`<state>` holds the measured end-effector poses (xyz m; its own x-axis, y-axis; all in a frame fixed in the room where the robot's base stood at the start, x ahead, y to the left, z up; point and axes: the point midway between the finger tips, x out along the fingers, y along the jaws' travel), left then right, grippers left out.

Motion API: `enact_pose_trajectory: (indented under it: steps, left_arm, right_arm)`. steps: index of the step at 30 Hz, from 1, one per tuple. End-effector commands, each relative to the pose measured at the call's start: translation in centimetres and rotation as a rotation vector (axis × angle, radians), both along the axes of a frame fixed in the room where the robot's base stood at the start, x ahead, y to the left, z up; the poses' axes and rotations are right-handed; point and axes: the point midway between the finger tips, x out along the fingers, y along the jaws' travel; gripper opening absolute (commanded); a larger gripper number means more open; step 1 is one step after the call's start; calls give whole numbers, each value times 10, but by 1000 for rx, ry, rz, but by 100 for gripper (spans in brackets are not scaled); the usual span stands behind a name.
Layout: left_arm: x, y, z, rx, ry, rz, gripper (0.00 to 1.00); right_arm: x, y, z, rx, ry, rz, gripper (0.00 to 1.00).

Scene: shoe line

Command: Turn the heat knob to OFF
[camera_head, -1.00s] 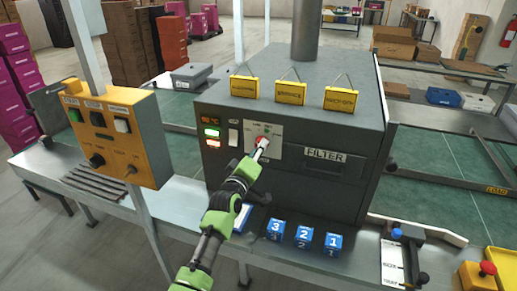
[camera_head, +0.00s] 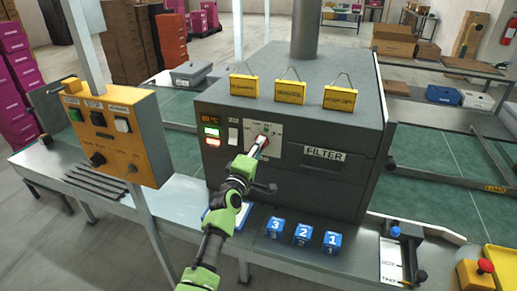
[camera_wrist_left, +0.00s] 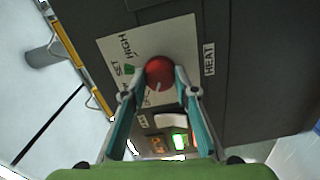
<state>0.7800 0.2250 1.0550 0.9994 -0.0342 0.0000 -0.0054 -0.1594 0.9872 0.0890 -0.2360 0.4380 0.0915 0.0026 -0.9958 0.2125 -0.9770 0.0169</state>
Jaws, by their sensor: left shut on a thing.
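The heat knob (camera_wrist_left: 158,71) is round and red, with a pale line on its face. It sits on a white plate (camera_wrist_left: 116,64) on the dark oven front, where HIGH and SET are readable beside a green mark. HEAT is printed on a separate label. Other plate lettering is partly hidden by my fingers. In the head view the knob (camera_head: 263,141) is partly covered by my gripper. My left gripper (camera_wrist_left: 161,82) is shut on the knob, one finger on each side. It also shows in the head view (camera_head: 257,149). My right gripper is out of view.
The oven (camera_head: 290,120) has a white switch, lit displays, a FILTER panel and several yellow tags. Blue numbered blocks (camera_head: 303,235) stand on the ledge below. A yellow control box (camera_head: 117,133) is at left; a red button box (camera_head: 478,274) is at lower right.

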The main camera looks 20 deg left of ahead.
Motion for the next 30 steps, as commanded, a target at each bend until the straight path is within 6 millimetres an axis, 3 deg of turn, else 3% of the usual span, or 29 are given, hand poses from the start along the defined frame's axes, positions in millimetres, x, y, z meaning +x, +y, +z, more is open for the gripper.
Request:
enact_pose_trajectory:
  steps: [6, 7, 9, 22, 30]
  left_arm:
    - [0, 0, 0, -3, 1, 0, 6]
    - [0, 0, 0, -3, 1, 0, 30]
    - [0, 0, 0, -3, 1, 0, 44]
    - [-5, 0, -1, -2, 1, 0, 44]
    - [-46, 1, -2, -2, 2, 0, 44]
  right_arm:
    - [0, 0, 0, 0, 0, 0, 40]
    - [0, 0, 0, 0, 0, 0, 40]
    - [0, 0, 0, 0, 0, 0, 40]
    - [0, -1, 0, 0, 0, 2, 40]
    - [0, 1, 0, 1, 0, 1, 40]
